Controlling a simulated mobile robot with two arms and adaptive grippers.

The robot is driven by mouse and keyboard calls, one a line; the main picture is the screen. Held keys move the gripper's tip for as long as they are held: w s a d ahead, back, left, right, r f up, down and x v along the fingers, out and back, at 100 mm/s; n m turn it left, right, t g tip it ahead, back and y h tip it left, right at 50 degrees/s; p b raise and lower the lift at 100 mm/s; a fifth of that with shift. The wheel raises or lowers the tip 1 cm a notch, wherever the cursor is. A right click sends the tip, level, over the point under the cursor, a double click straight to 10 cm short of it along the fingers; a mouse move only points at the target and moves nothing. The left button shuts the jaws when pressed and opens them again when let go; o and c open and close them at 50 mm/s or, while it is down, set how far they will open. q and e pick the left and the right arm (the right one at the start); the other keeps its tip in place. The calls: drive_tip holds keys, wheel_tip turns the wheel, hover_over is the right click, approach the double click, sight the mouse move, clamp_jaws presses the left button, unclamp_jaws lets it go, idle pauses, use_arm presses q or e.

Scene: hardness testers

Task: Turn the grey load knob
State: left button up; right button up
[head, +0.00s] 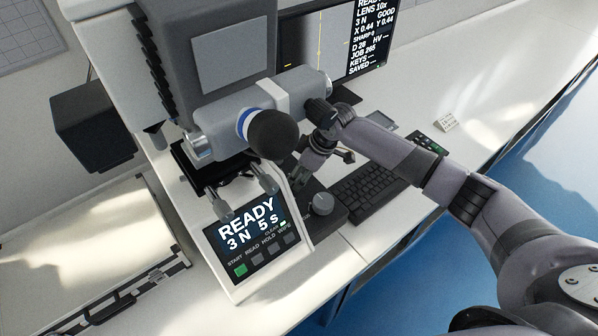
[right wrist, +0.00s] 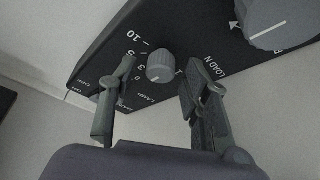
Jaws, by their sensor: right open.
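In the right wrist view, the small round grey load knob (right wrist: 160,66) sits on a dark panel beside the white "LOAD N" lettering. Numbers including 10, 5 and 3 ring it. My right gripper (right wrist: 158,80) is open, one finger on each side of the knob, with visible gaps. Whether the fingertips are level with the knob in depth is unclear. In the head view my right gripper (head: 318,168) reaches down behind the eyepiece, beside the control box, and the load knob is hidden there. My left gripper does not show.
A larger grey knob (right wrist: 272,22) stands on the same panel. In the head view, a display (head: 248,226) reads READY, 3 N, 5 s. The tester's eyepiece (head: 272,135) overhangs it. A keyboard (head: 372,188) lies right of the control box.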

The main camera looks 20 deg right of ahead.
drive_tip(key=shift+c, duration=0.6)
clamp_jaws()
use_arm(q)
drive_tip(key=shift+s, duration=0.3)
